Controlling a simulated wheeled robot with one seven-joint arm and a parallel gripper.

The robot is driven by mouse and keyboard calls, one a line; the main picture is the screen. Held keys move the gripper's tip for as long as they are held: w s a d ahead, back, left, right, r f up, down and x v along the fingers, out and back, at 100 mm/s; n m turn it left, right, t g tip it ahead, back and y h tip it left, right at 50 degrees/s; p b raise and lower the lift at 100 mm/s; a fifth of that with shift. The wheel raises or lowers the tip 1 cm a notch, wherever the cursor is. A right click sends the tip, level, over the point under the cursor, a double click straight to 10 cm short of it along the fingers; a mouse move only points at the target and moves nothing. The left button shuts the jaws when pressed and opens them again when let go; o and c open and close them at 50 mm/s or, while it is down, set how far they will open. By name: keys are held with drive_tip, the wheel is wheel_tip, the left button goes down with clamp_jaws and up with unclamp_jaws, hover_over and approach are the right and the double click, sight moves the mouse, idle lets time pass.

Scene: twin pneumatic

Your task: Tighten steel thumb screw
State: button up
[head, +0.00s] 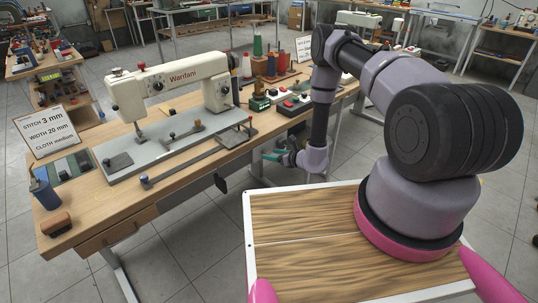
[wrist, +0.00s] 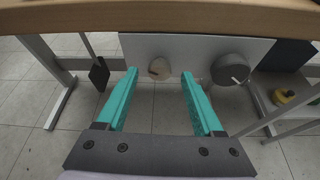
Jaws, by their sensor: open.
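My gripper (wrist: 159,76) has two teal fingers, spread open and empty. It is low at the table's right front edge, where it also shows small in the head view (head: 276,155). In the wrist view a pale panel (wrist: 205,52) is below the wooden table edge. A small pale round knob (wrist: 160,68) on it appears between the fingertips, with gaps on both sides. A larger dark grey round knob (wrist: 231,70) with a light line sits right of the right finger. I cannot tell for certain which is the steel thumb screw. In the head view neither knob can be made out.
The wooden table (head: 160,187) edge lies just above the fingers in the wrist view. A black plate (wrist: 98,72) hangs at left, near a table leg (wrist: 62,103). A white sewing machine (head: 170,83) and a sign (head: 44,131) stand on the table. Open floor lies below.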

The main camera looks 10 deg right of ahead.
sight(265, 153)
drive_tip(key=shift+x, duration=1.3)
clamp_jaws()
